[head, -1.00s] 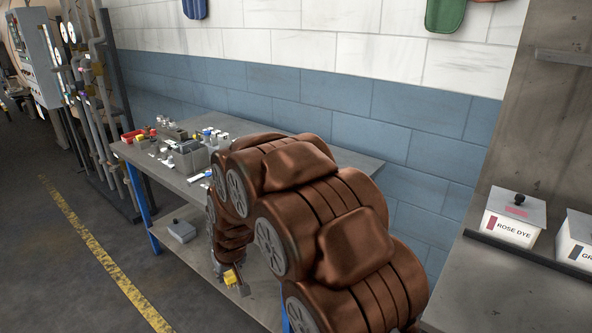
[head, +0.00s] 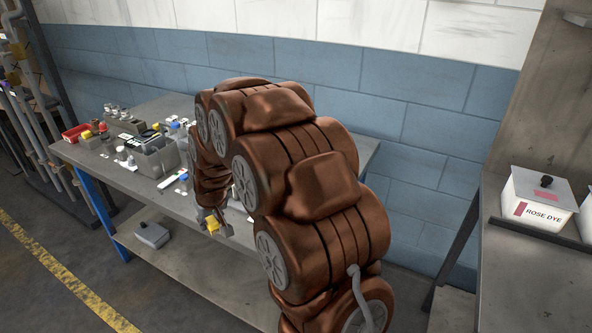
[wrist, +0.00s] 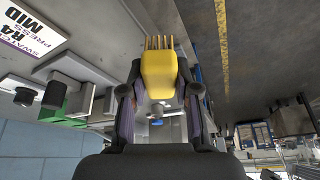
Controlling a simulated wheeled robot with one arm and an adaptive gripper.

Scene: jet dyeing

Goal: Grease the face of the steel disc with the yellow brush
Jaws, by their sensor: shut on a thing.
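The yellow brush (wrist: 158,75) is in my gripper (wrist: 158,108), between the two dark fingers in the wrist view, with its bristles at the top of the picture. In the head view my gripper (head: 212,226) is low at the end of my brown arm, at the front edge of the bench, and the brush shows as a small yellow patch. I cannot make out the steel disc in either view. My arm hides part of the bench top.
The grey bench (head: 120,180) bears several small blocks, fixtures and a red bin (head: 75,133) at its left. A grey box (head: 152,235) with a black knob sits on the lower shelf. A white ROSE DYE box (head: 538,198) stands on the right counter.

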